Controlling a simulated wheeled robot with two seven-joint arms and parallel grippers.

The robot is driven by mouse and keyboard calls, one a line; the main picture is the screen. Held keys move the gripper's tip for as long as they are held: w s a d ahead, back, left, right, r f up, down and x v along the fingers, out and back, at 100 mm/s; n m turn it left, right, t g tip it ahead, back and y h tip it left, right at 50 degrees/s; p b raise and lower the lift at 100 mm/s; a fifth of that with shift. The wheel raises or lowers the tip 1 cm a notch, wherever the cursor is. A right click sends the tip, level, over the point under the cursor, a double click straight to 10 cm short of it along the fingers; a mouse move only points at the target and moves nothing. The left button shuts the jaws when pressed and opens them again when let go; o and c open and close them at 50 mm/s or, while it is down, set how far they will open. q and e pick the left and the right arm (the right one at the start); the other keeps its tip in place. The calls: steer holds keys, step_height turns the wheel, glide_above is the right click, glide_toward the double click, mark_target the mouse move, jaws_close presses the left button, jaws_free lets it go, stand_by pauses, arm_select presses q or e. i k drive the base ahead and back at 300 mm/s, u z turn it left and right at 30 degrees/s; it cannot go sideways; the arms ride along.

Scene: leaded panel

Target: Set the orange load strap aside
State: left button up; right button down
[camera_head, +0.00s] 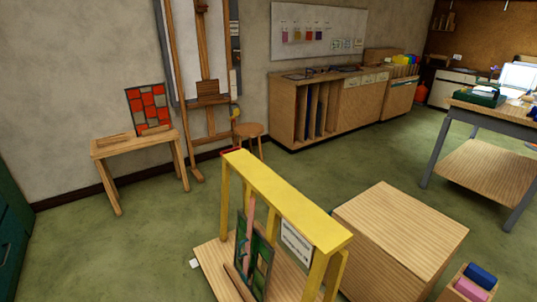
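A yellow frame (285,198) stands on a wooden base (213,262) at the bottom middle. A dark leaded panel with green panes (262,262) leans upright in it. A narrow salmon-orange band (250,216) runs down from the beam in front of the panel; it looks like the load strap, and I cannot see how it is fastened. Part of it is hidden at the panel. Neither of my grippers is in view.
A wooden box (405,228) stands close right of the frame. A small bench (133,145) at the left holds a red leaded panel (148,106). A stool (249,130) and easel (209,90) stand behind. Green floor (110,240) is clear at the left.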

mark_target(244, 273)
steer(key=z, duration=0.05)
steer(key=k, duration=0.5)
steer(key=u, duration=1.1)
steer(key=i, duration=0.95)
steer(key=z, duration=2.25)
